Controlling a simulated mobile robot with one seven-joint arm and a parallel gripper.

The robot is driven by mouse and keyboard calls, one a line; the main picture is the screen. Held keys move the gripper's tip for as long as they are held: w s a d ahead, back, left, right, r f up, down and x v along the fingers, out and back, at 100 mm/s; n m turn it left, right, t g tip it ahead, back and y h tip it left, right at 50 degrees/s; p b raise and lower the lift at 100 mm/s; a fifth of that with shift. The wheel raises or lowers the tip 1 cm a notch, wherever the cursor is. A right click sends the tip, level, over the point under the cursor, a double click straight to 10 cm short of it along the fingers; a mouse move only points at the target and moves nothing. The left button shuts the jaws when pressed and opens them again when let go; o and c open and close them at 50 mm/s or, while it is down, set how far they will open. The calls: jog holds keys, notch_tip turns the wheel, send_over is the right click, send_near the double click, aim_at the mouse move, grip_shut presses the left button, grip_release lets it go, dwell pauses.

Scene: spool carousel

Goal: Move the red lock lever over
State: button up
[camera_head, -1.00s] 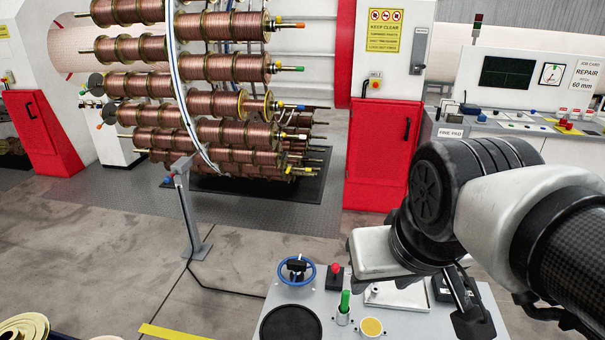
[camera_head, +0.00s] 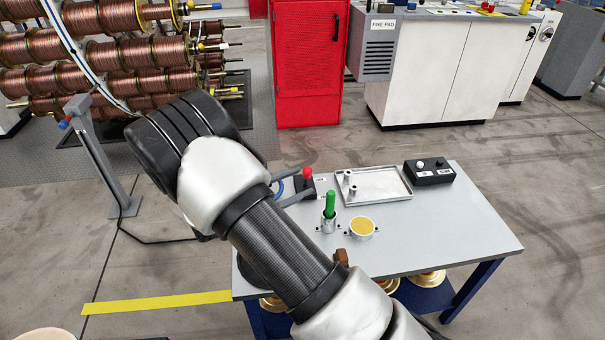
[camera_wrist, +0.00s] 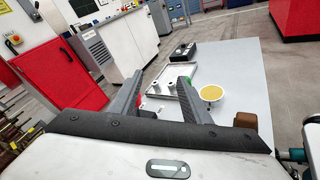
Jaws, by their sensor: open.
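A red-topped control (camera_head: 308,172) on a small dark base stands on the grey bench, close to my gripper's fingers. A post (camera_head: 100,160) by the carousel carries a small red and blue end (camera_head: 64,124). I cannot tell which of these is the lock lever. My gripper (camera_wrist: 160,78) is open, with nothing seen between its fingers in the wrist view. In the head view my arm hides most of it; parts of the fingers show above the bench beside the red-topped control.
The bench (camera_head: 460,235) holds a green-handled tool (camera_head: 330,205), a yellow round pad (camera_head: 362,226), a shallow metal tray (camera_head: 375,184) and a black button box (camera_head: 429,172). The copper spool carousel (camera_head: 110,55) is at left.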

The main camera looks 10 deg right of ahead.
aim_at(305, 175)
jog(key=w+a+f+n+t+y+b, duration=0.2)
jog(key=a+f+n+t, duration=0.35)
jog(key=f, duration=0.45)
jog(key=shift+g, duration=0.25)
jog(key=x, duration=0.5)
jog(key=b+x, duration=0.1)
jog(key=x, duration=0.5)
jog(key=b+x, duration=0.1)
jog(key=x, duration=0.5)
jog(key=shift+r, duration=0.35)
grip_shut()
